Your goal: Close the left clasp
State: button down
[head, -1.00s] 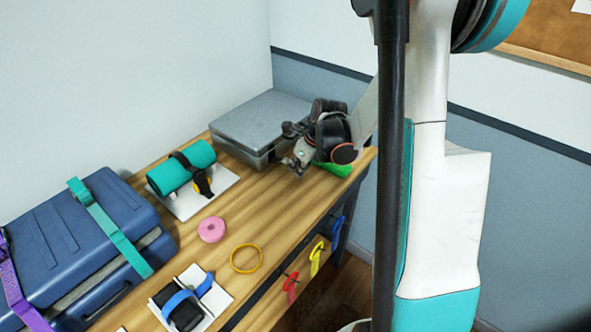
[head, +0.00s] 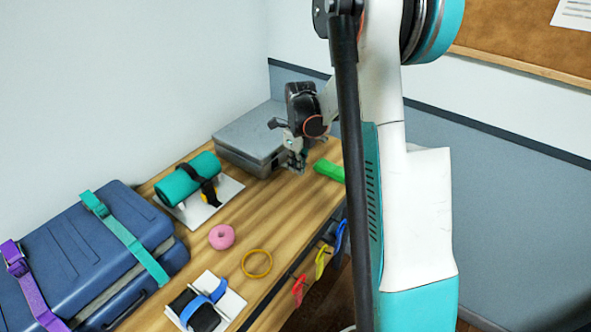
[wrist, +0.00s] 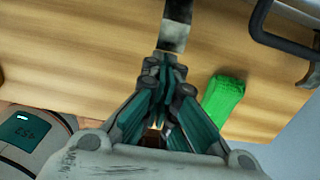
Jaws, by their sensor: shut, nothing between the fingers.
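The grey metal case (head: 243,138) lies at the back of the wooden bench, and its lid looks down. In the wrist view, a metal strip (wrist: 176,30), which appears to be the left clasp, sticks out from the top edge toward my fingertips. A second metal clasp (wrist: 309,75) shows at the right, beyond the black handle (wrist: 275,32). My gripper (wrist: 163,66) is shut and empty, its tips at the strip's end; I cannot tell whether they touch. In the head view my gripper (head: 296,166) points down at the case's front right, hiding the clasps.
A green block (head: 329,171) lies right of my gripper. A teal roll (head: 187,180) on a white board, a pink ring (head: 222,237), a yellow ring (head: 257,263) and a strapped blue suitcase (head: 75,250) are on the bench. Coloured tags hang along its front edge.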

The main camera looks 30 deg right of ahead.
jog(key=shift+w+a+r+p, duration=0.15)
jog(key=shift+w+r+p, duration=0.15)
jog(key=shift+w+r, duration=0.4)
jog(key=shift+w+a+r+p, duration=0.3)
jog(key=shift+w+r, duration=0.25)
jog(key=shift+r, duration=0.05)
jog(key=shift+f, duration=0.1)
jog(key=shift+r+p, duration=0.35)
jog(key=shift+r, duration=0.5)
jog(key=shift+d+r, duration=0.1)
